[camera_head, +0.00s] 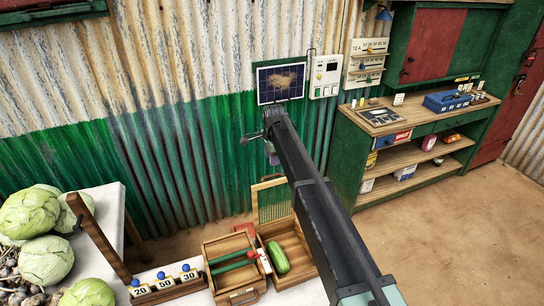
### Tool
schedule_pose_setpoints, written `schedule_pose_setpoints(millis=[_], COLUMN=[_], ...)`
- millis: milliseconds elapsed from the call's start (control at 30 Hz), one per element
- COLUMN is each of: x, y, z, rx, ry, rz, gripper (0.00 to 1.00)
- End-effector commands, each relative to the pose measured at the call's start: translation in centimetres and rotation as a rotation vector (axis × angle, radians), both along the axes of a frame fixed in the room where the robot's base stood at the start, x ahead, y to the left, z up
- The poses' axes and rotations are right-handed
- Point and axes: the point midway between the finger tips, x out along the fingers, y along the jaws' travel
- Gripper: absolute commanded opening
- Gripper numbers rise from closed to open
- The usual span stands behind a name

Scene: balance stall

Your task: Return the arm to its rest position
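My arm (312,195) reaches from the bottom right up toward the corrugated wall. Its far end, around my gripper (268,140), is small and dark, in front of the wall just below a dark grid panel (281,83). A small pale purple piece (273,157) shows under the arm's end; I cannot tell what it is. The fingers are not clear enough to tell open from shut, and I cannot tell whether anything is held.
Below the arm are wooden trays (232,297), one with a green cucumber-like vegetable (278,257). Cabbages (47,259) and numbered blocks (163,282) are at left. A green shelf unit (345,160) stands at right. Floor at right is clear.

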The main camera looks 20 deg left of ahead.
Motion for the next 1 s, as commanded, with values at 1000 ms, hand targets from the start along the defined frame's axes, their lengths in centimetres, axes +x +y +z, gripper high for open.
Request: schedule_pose_setpoints(millis=[1000], x=[-14.6], y=[-25.0], z=[-3.4], rx=[-0.059], ry=[0.003], rz=[0.932], gripper=[0.40])
